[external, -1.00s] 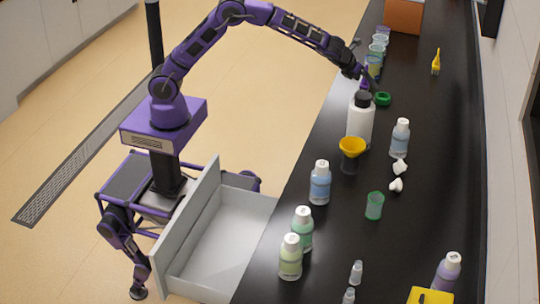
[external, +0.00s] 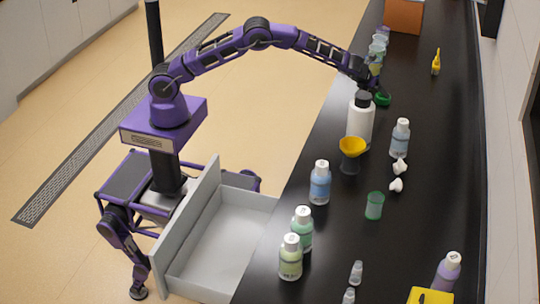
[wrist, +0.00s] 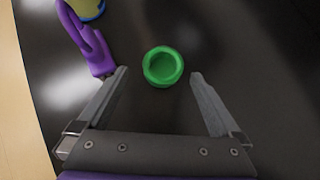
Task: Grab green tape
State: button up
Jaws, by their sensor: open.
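The green tape (wrist: 163,66) is a small roll lying flat on the black counter. In the wrist view it lies between and slightly beyond the tips of my gripper (wrist: 158,74), whose two grey fingers are spread wide and empty. In the external view the tape (external: 382,99) is beside the black-capped white bottle, and my gripper (external: 374,84) is just above and behind it, partly hidden by the wrist. I cannot tell the exact height of the fingertips over the counter.
A white bottle with a black cap (external: 360,124) stands close in front of the tape. A purple object (wrist: 92,40) is beside the left finger in the wrist view. The counter right of the tape is clear.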

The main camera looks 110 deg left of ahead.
jog(key=shift+w+x, duration=0.15)
jog(key=shift+x, duration=1.15)
jog(key=shift+w+x, duration=0.1)
jog(key=shift+x, duration=1.2)
jog(key=shift+d+r, duration=0.1)
jog(key=c, duration=1.3)
